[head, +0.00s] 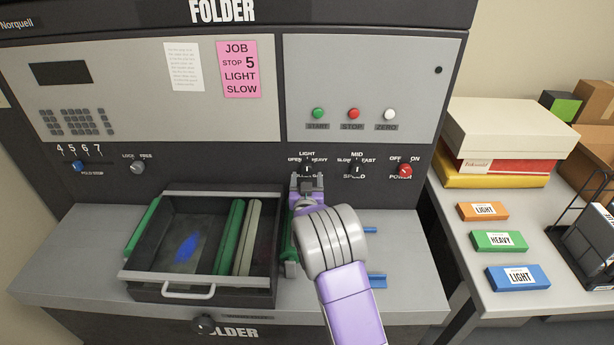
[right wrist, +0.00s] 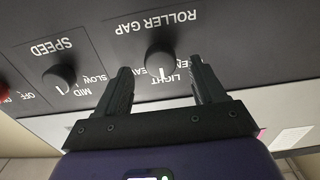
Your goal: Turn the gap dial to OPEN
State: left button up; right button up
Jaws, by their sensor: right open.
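The roller gap dial (head: 307,169) is a dark knob on the folder's front panel, with OPEN, LIGHT and HEAVY marked around it. In the right wrist view the dial (right wrist: 160,60) shows upside down, with a white pointer mark that appears to face the LIGHT side. My right gripper (head: 307,181) is just in front of and below the dial. In the right wrist view its open fingers (right wrist: 162,70) lie on either side of the dial in the picture; I cannot tell any contact. My left gripper is not in view.
The speed dial (head: 357,170) and red power knob (head: 405,170) are to the right. An open tray (head: 165,276) with green and grey bars is below left. A pink job card (head: 239,70) reads STOP 5, LIGHT, SLOW. Labelled boxes (head: 500,241) lie on the side table.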

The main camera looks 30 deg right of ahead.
aim_at(307, 169)
jog(key=shift+x, duration=1.1)
jog(key=c, duration=1.1)
jog(key=shift+o, duration=0.2)
jog(key=n, duration=0.5)
jog(key=shift+n, duration=0.3)
jog(key=n, duration=0.6)
jog(key=shift+d+p, duration=0.15)
jog(key=shift+p, duration=0.25)
jog(key=shift+n, duration=0.3)
